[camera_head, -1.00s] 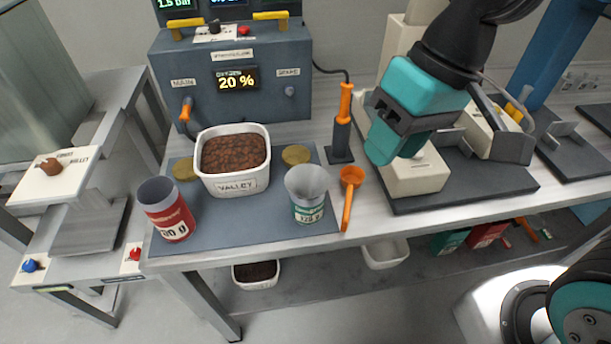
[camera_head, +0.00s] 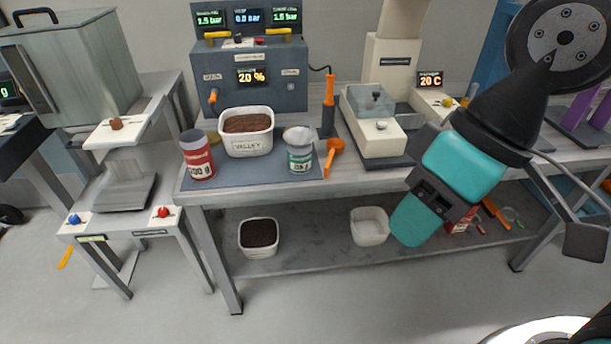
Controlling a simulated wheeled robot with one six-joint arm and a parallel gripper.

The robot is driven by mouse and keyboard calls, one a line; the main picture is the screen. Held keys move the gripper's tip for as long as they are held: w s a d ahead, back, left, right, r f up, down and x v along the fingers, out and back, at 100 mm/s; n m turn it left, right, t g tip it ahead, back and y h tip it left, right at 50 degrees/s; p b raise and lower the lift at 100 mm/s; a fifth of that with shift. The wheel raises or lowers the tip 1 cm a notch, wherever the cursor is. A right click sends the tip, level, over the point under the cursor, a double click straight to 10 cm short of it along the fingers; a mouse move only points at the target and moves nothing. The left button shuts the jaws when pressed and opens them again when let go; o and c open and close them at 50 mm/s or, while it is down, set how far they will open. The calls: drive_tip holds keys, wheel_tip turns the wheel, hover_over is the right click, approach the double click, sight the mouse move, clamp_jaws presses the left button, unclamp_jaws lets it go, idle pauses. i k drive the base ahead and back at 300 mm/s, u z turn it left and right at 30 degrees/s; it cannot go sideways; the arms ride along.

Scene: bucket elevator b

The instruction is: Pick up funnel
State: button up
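The grey flared piece (camera_head: 298,134) on top of the green-labelled can (camera_head: 300,158) looks like the funnel. It sits upright on the can, on the blue-grey mat at the front of the bench. Where it joins the can is too small to make out. My gripper (camera_head: 411,222), at the end of the teal arm, hangs in front of the bench, to the right of and below the can, well apart from it. Its fingers cannot be made out, and nothing is seen held.
A red can (camera_head: 198,160) and a white VALLEY tub (camera_head: 247,143) stand left of the green can. An orange scoop (camera_head: 333,152) lies right beside it. A cream device (camera_head: 378,135) stands further right. The lower shelf holds tubs (camera_head: 259,252).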

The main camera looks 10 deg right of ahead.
sight(298, 136)
drive_tip(key=u, duration=0.35)
drive_tip(key=k, duration=0.15)
drive_tip(key=z, duration=1)
drive_tip(key=i, duration=0.95)
drive_tip(key=u, duration=0.7)
